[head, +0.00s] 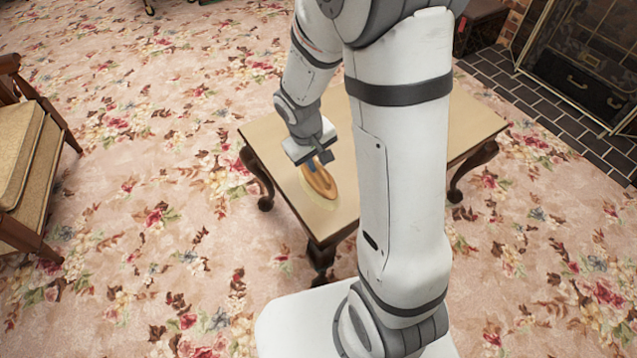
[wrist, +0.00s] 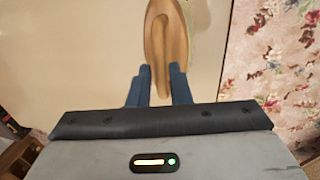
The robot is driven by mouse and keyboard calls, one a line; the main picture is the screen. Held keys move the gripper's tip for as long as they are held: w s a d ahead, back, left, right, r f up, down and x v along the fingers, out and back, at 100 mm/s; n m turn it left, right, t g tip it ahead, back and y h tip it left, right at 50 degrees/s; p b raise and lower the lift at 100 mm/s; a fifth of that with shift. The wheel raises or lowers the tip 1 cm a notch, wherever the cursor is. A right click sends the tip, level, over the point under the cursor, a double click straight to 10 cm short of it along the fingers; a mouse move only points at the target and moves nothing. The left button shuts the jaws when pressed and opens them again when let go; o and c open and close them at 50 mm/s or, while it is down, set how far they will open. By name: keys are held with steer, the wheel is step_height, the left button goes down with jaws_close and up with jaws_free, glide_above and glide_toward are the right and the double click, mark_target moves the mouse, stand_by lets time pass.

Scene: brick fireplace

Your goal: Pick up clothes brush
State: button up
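The clothes brush (head: 319,181), a long oval of brown wood with a pale underside, is at the near left part of the low wooden table's top (head: 290,185). It also shows in the wrist view (wrist: 167,35), with its narrow handle pointing towards me. My gripper (head: 317,163) is over the handle end. In the wrist view its two blue fingers (wrist: 160,78) stand on either side of the handle, very close to it. I cannot tell whether they press on it. The brush seems to be at table height; any small gap beneath is hidden.
My arm hides the right middle of the table. A wooden chair with a tan cushion (head: 22,165) stands at the left. A dark tiled hearth (head: 560,120) and fireplace screen are at the upper right. Flowered carpet (head: 150,200) lies open left of the table.

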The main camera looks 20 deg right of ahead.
mark_target(318, 166)
steer(key=f, duration=0.3)
steer(key=shift+d+b, duration=0.3)
steer(key=shift+b, duration=0.1)
jaws_close()
steer(key=shift+r, duration=0.1)
